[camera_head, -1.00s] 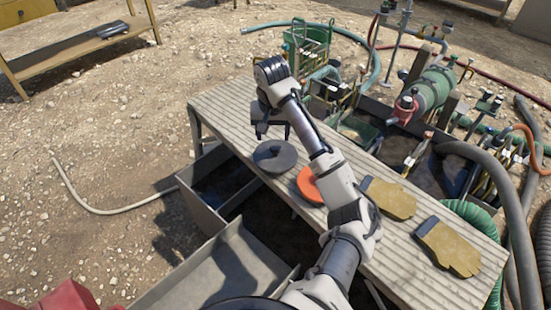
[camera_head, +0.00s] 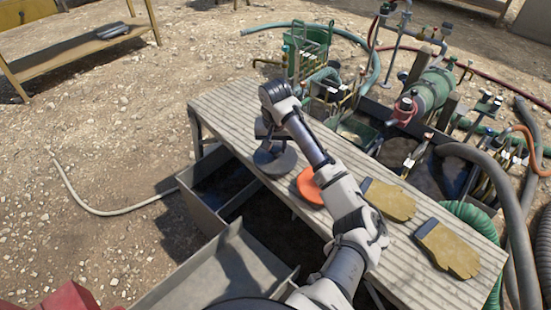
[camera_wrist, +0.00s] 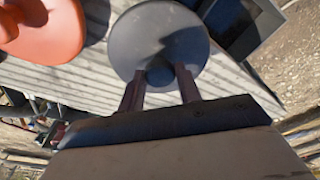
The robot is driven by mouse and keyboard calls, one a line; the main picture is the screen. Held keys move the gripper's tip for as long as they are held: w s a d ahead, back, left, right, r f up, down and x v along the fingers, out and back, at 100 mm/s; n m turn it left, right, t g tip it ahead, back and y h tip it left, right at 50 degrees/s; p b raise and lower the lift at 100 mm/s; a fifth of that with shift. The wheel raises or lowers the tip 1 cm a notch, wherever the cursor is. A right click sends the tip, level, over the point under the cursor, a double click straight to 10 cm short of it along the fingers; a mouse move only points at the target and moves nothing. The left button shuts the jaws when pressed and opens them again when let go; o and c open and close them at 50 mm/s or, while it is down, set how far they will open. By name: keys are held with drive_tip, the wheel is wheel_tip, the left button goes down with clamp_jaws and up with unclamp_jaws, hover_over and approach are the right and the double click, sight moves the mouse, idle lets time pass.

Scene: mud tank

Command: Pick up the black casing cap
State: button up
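The black casing cap (camera_head: 281,164) is a dark round disc lying on the ribbed bench top. In the wrist view the casing cap (camera_wrist: 150,35) shows a small raised knob at its middle, partly in shadow. My gripper (camera_head: 268,143) is low over the cap, pointing down. In the wrist view my gripper (camera_wrist: 162,73) has its two dark fingers apart, one on each side of the knob. Any contact with the knob is hard to make out.
An orange-red cap (camera_head: 309,187) lies just right of the black one. Two tan gloves (camera_head: 392,200) lie further along the bench (camera_head: 225,105). Open grey metal bins (camera_head: 205,212) stand below its front edge. Green pump machinery and hoses (camera_head: 430,90) are behind it.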

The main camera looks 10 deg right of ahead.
clamp_jaws()
drive_tip(key=shift+r, duration=0.1)
